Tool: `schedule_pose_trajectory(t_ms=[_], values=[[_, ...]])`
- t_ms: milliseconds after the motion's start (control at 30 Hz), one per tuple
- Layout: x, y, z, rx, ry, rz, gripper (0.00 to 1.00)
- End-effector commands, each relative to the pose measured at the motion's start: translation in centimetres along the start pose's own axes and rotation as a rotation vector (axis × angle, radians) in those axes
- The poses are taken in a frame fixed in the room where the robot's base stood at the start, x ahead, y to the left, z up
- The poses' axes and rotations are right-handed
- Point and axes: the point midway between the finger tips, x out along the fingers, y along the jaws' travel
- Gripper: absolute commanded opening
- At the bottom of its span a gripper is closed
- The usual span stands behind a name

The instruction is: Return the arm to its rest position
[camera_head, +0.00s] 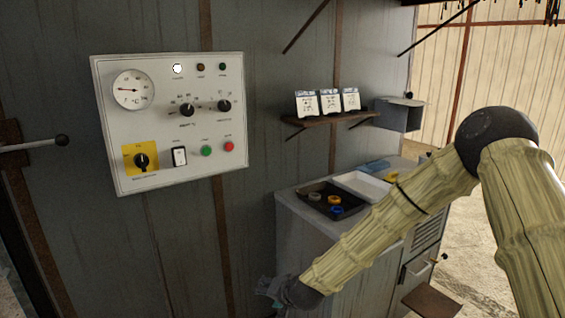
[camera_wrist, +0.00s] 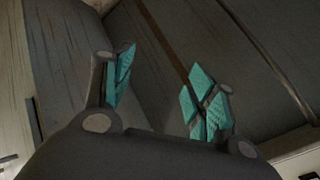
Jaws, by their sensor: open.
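My arm reaches in from the right in the head view, its yellowish sleeved links bent at a dark elbow joint. My gripper (camera_head: 272,288) is at the arm's lower end, low in the picture, below the control panel and left of the cabinet. In the wrist view my gripper (camera_wrist: 160,95) has its two teal-padded fingers apart, with nothing between them. The dark wall panels (camera_wrist: 150,30) fill the view beyond the fingers.
A white control panel (camera_head: 215,125) with gauge and knobs hangs on the wall. A cabinet (camera_head: 298,238) bears a dark tray (camera_head: 312,206) with coloured rings and a white tray (camera_head: 350,184). A shelf (camera_head: 325,121) holds three small packs (camera_head: 329,102). A lever (camera_head: 40,145) sticks out at left.

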Motion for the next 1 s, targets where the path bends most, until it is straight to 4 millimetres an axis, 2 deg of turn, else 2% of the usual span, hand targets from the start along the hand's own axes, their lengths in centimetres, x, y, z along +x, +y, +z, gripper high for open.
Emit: schedule_pose_trajectory(t_ms=[33,100,267,467,667,800,1000], values=[[0.2,2.4,2.1,-0.014,-0.025,0.031,0.57],[0.2,5.5,4.6,-0.032,-0.057,0.072,0.57],[-0.7,12.6,10.4,-0.079,-0.134,0.163,0.57],[-3.6,21.3,17.5,-0.134,-0.24,0.277,0.57],[-8.6,29.4,24.2,-0.192,-0.355,0.39,0.57],[-13.1,34.5,28.4,-0.231,-0.443,0.469,0.57],[-19.3,39.6,32.5,-0.275,-0.546,0.557,0.57]])
